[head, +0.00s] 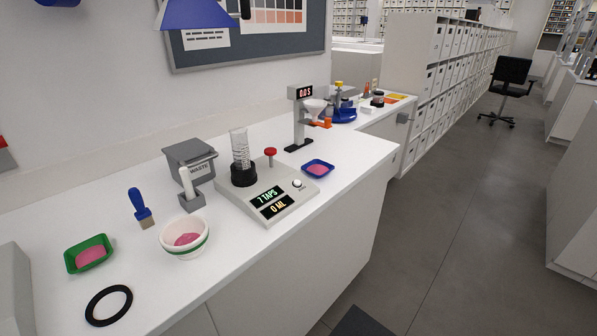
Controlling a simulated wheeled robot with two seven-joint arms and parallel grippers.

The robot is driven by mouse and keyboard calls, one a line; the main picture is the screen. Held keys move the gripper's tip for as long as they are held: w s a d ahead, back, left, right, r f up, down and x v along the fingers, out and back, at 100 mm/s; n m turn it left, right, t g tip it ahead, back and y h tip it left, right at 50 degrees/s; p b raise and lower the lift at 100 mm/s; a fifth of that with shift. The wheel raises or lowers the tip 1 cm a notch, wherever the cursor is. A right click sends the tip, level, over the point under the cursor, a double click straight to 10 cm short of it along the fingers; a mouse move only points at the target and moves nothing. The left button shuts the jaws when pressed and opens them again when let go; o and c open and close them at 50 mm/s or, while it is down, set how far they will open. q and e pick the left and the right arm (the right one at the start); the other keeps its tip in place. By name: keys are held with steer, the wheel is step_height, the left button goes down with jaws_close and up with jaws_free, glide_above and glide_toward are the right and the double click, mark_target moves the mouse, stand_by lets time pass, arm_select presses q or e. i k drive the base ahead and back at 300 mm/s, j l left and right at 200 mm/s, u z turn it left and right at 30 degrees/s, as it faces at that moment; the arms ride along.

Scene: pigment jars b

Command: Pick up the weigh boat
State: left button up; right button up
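Two small square dishes look like weigh boats, and I cannot tell which one the task means. A green dish (88,246) with pink powder sits at the left end of the white counter. A blue dish (318,162) with pink powder sits near the counter's front edge, just right of the grey tapping device. Both lie flat on the counter with nothing covering them. Neither of my grippers is in view.
A white bowl (184,249) with pink powder, a blue-handled brush (141,208), a black ring (109,297) and a grey waste bin (190,158) share the counter (245,287). The tapping device (268,201) holds a clear cylinder (240,149). A black-based stand (299,143) is behind the blue dish.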

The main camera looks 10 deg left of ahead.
mark_target(316, 168)
steer(key=i+l+u, duration=0.2)
steer(key=u, duration=0.25)
steer(key=i+l+u, duration=0.15)
steer(key=l+u, duration=0.25)
steer(key=i+l+u, duration=0.1)
steer(key=l+u, duration=0.35)
steer(key=j, duration=0.1)
